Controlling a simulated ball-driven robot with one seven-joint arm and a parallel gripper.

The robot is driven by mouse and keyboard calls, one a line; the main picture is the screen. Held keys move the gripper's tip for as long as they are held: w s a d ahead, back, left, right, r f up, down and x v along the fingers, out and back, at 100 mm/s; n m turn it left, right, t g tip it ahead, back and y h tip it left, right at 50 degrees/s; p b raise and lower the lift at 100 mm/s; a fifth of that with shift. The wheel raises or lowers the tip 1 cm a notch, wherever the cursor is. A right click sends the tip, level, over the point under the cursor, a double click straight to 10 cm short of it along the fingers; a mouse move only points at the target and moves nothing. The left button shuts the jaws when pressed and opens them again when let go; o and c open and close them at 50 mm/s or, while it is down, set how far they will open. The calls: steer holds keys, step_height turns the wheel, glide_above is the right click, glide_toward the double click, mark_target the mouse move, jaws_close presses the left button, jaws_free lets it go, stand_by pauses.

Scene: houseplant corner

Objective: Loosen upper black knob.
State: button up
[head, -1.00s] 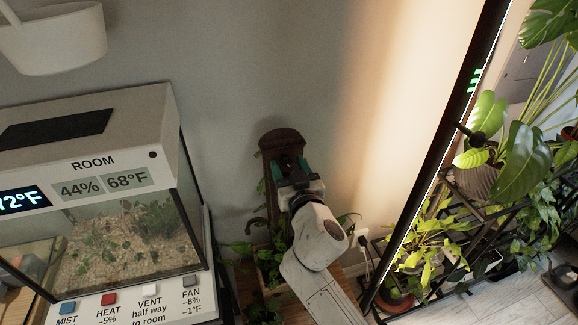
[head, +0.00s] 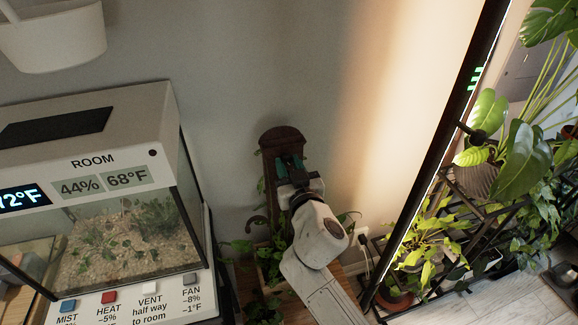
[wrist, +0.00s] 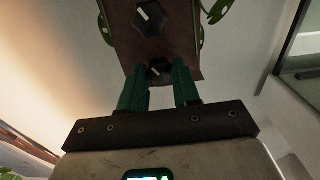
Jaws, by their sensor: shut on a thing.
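The wooden board (head: 280,137) with a rounded top stands against the wall in the head view. In the wrist view, which looks turned upside down, two black knobs with white marks sit on the board (wrist: 122,40). The other black knob (wrist: 150,19) is farther along the board, clear of the fingers. In the head view my gripper hides both knobs.
A terrarium (head: 125,235) with a control panel stands to the left. Leafy plants (head: 265,262) surround the board's lower part. A black-framed shelf of potted plants (head: 480,180) is at the right. Bare wall lies above the board.

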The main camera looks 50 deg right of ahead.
steer(key=n, duration=0.8)
steer(key=n+p, duration=0.1)
steer(key=n, duration=0.3)
steer(key=shift+r, duration=0.1)
steer(key=n+p, duration=0.1)
steer(key=n, duration=0.3)
steer(key=shift+n, duration=0.3)
steer(key=n+p, duration=0.1)
steer(key=n, duration=0.2)
steer(key=shift+n, duration=0.4)
steer(key=n+p, duration=0.1)
steer(key=n, duration=0.2)
steer(key=shift+n, duration=0.3)
steer(key=n+p, duration=0.2)
steer(key=n, duration=0.3)
steer(key=shift+n, duration=0.3)
